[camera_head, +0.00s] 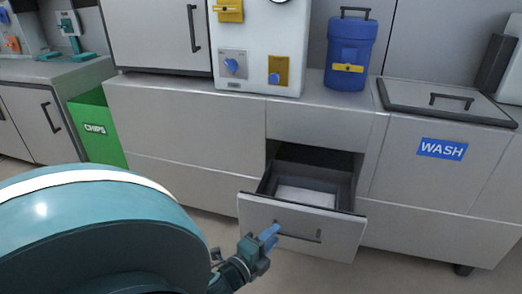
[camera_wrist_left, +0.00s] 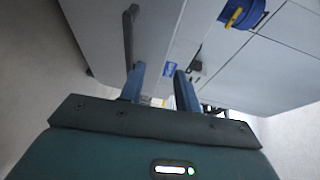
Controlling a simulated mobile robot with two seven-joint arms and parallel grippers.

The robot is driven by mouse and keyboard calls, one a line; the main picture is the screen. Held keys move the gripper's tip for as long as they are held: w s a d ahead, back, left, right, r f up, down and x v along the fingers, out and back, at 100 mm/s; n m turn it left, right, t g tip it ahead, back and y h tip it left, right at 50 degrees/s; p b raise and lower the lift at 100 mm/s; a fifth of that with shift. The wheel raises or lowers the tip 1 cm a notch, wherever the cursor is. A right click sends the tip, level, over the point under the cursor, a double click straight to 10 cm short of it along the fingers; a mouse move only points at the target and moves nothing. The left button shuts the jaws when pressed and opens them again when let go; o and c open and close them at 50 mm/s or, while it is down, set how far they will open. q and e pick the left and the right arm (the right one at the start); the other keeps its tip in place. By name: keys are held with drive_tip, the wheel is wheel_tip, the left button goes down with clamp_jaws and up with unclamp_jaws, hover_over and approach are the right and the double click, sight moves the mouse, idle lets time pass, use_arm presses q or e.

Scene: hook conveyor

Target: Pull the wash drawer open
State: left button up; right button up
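The drawer (camera_head: 335,235) stands pulled out of the grey cabinet, and its dark interior shows a pale flat thing (camera_head: 305,196) inside. A dark bar handle (camera_head: 298,234) crosses its front; a dark bar that looks like this handle also shows in the wrist view (camera_wrist_left: 128,35). My left gripper (camera_head: 270,234) is at the left end of the handle. In the wrist view its two blue fingers (camera_wrist_left: 160,75) are apart, with the bar ahead of the left finger. Whether they touch is unclear. My right gripper is not in view.
A blue WASH label (camera_head: 442,149) is on the cabinet right of the drawer, below a lid with a handle (camera_head: 450,103). A blue canister (camera_head: 350,55) and a white machine (camera_head: 262,45) stand on the counter. A green CHIPS bin (camera_head: 97,125) stands left. Floor lies before the drawer.

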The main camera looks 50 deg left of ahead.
use_arm(q)
drive_tip(key=shift+s+d, duration=0.15)
drive_tip(key=shift+s, duration=0.85)
drive_tip(key=shift+s+d, duration=0.15)
drive_tip(key=shift+s, duration=0.8)
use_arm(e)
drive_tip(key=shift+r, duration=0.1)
